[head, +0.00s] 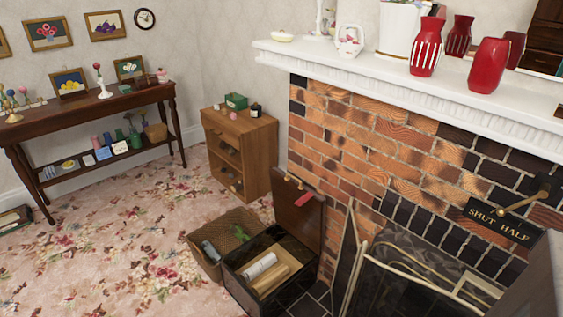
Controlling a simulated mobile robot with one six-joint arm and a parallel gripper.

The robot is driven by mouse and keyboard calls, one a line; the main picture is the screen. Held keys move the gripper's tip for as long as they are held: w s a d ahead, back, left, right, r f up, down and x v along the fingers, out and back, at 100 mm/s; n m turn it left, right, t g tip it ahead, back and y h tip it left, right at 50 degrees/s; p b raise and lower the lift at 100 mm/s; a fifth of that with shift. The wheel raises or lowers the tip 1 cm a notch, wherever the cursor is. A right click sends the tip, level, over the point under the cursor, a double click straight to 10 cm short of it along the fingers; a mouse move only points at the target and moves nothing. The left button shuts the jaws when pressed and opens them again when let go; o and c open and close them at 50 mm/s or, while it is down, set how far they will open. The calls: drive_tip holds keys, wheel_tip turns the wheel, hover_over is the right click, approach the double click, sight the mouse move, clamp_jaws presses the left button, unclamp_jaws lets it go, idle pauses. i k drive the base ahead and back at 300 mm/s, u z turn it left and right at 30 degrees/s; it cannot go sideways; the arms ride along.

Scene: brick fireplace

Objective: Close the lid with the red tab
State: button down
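The brown lid (290,212) stands raised, roughly upright, at the back of a dark box, close to the brick wall. A red tab (304,198) hangs near its upper edge. The dark box (248,288) is open on the floor beside the hearth. My gripper is not in view.
A wicker basket (204,262) with a bottle-like item stands against the box's left side. A fire screen (356,255) stands to the right. A small wooden cabinet (262,150) is behind. The floral carpet (110,260) at left is clear.

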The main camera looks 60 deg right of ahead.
sight(300, 209)
drive_tip(key=z, duration=0.1)
drive_tip(key=i, duration=1.05)
drive_tip(key=u, duration=0.25)
drive_tip(key=k, duration=0.9)
drive_tip(key=z, duration=0.2)
drive_tip(key=i, duration=0.4)
drive_tip(key=u, duration=0.1)
